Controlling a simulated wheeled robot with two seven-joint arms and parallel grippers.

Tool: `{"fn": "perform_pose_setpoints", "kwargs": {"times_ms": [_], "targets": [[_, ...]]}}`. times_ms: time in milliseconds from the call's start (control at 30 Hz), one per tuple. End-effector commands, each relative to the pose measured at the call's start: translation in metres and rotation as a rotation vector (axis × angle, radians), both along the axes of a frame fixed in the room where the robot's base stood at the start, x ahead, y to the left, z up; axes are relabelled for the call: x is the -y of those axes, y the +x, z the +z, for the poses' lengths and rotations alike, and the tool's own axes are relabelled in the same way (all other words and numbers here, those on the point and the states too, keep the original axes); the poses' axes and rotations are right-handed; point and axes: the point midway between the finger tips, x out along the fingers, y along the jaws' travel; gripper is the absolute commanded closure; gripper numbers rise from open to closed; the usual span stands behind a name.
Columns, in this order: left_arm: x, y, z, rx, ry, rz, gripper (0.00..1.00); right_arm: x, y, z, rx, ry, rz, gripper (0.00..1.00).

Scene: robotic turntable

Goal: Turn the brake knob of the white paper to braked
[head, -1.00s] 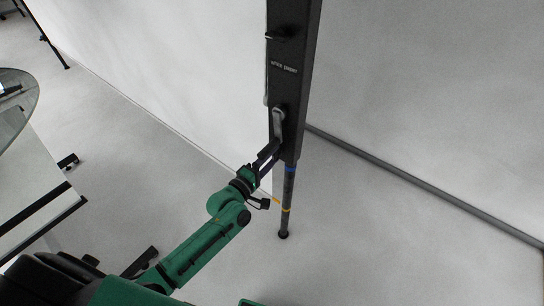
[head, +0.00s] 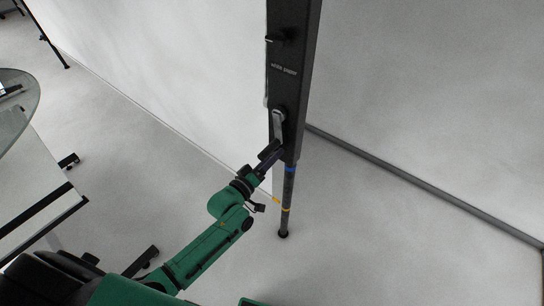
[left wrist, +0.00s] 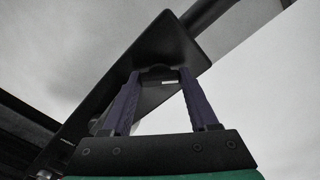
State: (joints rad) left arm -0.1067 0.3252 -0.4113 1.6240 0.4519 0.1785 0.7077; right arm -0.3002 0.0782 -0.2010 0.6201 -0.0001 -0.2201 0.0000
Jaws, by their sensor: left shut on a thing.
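The white paper's dark post (head: 290,85) stands upright with a small label reading "white paper" (head: 284,70). A grey lever (head: 278,120) sits on its face below the label, and a black knob (head: 276,37) sticks out above it. My left gripper (head: 271,152) is at the post's lower end, just under the grey lever. In the left wrist view my left gripper's two purple fingers (left wrist: 159,75) are closed on a small dark knob (left wrist: 157,70) at the post. Its turn position is hidden by the fingers. My right gripper is out of view.
White paper (head: 170,80) hangs left of the post, and a pale wall and floor lie to the right. A round glass table (head: 15,105) is at the far left. The floor between is clear.

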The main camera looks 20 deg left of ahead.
Motion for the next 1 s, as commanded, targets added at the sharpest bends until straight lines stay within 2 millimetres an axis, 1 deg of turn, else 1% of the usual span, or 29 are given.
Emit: {"fn": "perform_pose_setpoints", "kwargs": {"times_ms": [600,800,1000], "targets": [[-0.0004,0.0001,-0.0003,0.213,0.537,0.001,0.96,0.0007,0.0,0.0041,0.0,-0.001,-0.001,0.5],[-0.0004,0.0003,0.0001,0.272,0.682,0.001,0.96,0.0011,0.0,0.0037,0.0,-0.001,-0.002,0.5],[-0.0002,0.0002,0.0,0.312,0.784,0.001,0.96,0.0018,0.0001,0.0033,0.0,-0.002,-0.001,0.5]]}}
